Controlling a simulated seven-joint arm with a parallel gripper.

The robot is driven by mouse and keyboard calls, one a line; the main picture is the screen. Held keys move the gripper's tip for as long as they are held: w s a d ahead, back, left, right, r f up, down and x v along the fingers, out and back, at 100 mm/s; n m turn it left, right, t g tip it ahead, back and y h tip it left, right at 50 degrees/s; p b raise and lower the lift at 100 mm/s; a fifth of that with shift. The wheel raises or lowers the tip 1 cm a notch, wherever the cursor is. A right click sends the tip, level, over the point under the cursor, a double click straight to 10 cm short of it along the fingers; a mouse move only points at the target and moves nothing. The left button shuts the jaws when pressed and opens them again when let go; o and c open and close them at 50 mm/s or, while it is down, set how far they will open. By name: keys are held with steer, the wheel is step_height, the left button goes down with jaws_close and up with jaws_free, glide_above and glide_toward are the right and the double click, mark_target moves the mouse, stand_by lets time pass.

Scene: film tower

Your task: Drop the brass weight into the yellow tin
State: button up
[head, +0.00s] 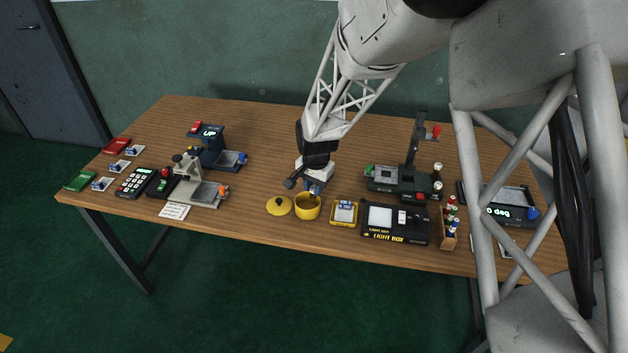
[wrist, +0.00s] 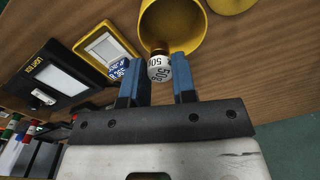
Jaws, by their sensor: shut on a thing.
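The yellow tin (head: 307,209) stands open near the front edge of the table; its open mouth also shows in the wrist view (wrist: 180,25). My gripper (wrist: 160,66) is shut on the brass weight (wrist: 158,69), which has a white face marked 50 and a brownish brass part. In the wrist view the weight overlaps the tin's near rim, and I cannot tell its height above it. In the head view my gripper (head: 303,184) is just behind the tin, and the weight cannot be made out there.
A yellow lid (head: 279,206) lies left of the tin. A small yellow tray (head: 344,213) and a black light box (head: 395,223) stand to its right. A grey stand with a plate (head: 203,192) is farther left. Bare wood lies behind the lid.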

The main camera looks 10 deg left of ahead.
steer(key=shift+f, duration=1.2)
steer(key=o, duration=1)
steer(key=shift+d+r, duration=0.2)
steer(key=shift+r, duration=3.7)
